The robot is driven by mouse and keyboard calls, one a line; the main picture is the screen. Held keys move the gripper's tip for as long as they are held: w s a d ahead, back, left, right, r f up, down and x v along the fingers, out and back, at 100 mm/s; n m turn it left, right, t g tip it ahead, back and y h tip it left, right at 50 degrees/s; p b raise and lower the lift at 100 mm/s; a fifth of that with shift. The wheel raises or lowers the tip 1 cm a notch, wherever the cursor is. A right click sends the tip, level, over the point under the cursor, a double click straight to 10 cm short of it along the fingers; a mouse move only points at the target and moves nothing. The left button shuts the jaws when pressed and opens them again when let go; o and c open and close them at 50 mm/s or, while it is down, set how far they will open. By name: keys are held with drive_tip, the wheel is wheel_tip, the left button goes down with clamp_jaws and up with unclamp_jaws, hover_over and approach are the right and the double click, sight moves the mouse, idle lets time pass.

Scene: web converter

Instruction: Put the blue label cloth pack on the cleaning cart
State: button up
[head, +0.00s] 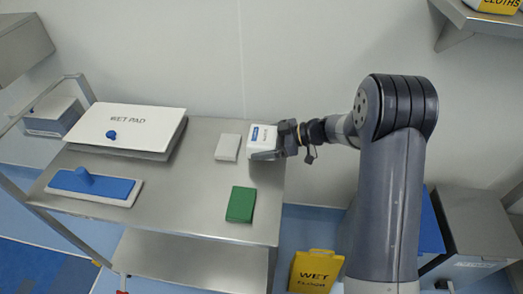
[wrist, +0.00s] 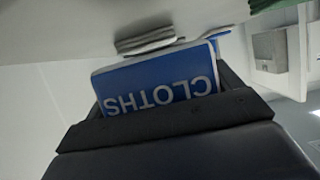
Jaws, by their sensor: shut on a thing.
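The white cloth pack (head: 262,133) with a blue label is held at the back right corner of the steel cart top (head: 185,185). My gripper (head: 268,146) is shut on it from the right. In the wrist view the blue label face (wrist: 160,85) reads CLOTHS upside down, above the dark jaw (wrist: 165,120). The pack's lower part is hidden by the gripper. I cannot tell whether the pack touches the cart top.
A white folded cloth (head: 228,147) lies just left of the pack, and a green pad (head: 241,204) lies nearer the front. A yellow floor sign (head: 316,270) stands right of the cart.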

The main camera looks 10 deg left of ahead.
drive_tip(key=shift+f, duration=1.75)
drive_tip(key=shift+f, duration=0.1)
drive_tip(key=o, duration=1)
drive_tip(key=v, duration=1.2)
